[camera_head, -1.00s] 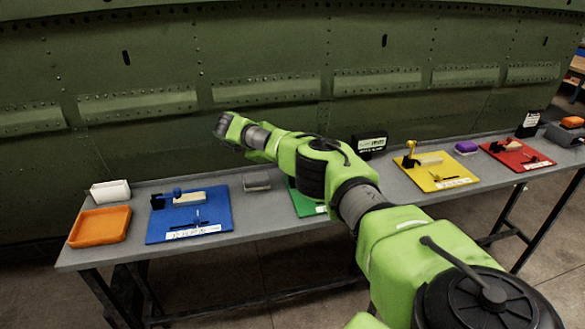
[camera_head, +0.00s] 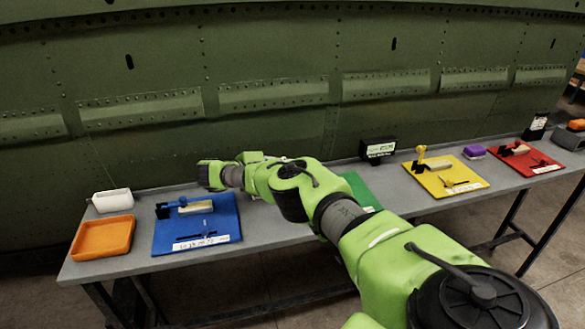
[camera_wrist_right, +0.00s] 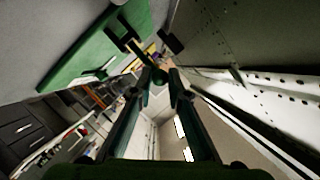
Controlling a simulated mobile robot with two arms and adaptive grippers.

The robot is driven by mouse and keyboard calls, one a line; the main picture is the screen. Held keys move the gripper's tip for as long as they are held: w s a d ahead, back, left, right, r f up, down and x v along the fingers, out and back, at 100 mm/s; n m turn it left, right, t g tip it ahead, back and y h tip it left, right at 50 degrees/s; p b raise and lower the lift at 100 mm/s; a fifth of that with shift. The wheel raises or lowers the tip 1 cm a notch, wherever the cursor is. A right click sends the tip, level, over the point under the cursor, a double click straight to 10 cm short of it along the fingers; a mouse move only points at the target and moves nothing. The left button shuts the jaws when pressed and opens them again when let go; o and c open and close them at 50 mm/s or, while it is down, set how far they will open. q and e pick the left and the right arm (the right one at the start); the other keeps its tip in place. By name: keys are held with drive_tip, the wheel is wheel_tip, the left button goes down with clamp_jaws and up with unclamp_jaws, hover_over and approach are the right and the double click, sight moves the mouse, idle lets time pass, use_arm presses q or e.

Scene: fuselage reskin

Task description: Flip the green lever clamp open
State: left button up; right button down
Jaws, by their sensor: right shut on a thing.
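The green board (camera_head: 358,192) is on the table in the head view, mostly hidden behind my right arm. Its clamp is hidden there. In the right wrist view the green board (camera_wrist_right: 85,50) fills the upper left, with dark clamp bars (camera_wrist_right: 130,38) beside it. My right gripper (camera_wrist_right: 160,76) is shut on a small green piece at its fingertips, which looks like the end of the green lever clamp's handle. The lever's exact angle is hard to tell. My left gripper is in neither view.
A blue board (camera_head: 197,227) with a clamp and an orange tray (camera_head: 103,237) are at the left of the table. A riveted green fuselage panel (camera_head: 270,60) stands behind.

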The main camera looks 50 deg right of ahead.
drive_tip(key=c, duration=2)
unclamp_jaws()
drive_tip(key=shift+w, duration=0.1)
drive_tip(key=shift+o, duration=0.2)
drive_tip(key=shift+a, duration=0.1)
drive_tip(key=v, duration=1.2)
